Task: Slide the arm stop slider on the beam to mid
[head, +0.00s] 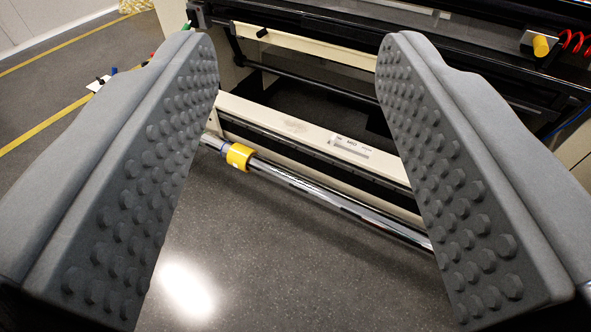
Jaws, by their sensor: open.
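My gripper (299,85) is open and empty, with its two grey, studded fingers wide apart on either side of the picture. Between them, farther off, a chrome rod (330,200) runs from upper left to lower right along a cream beam (285,133). A yellow slider collar (240,157) sits around the rod near its visible left end, close to the left finger and apart from it. A small label (350,144) on the beam appears to read "MID", to the right of the collar. The rod's right end is hidden behind the right finger.
A dark machine frame (330,20) stands behind the beam. A yellow knob (541,46) and a red coiled cable (575,42) are at the upper right. Grey speckled floor (300,270) lies open below the rod, with yellow lines (45,125) at the left.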

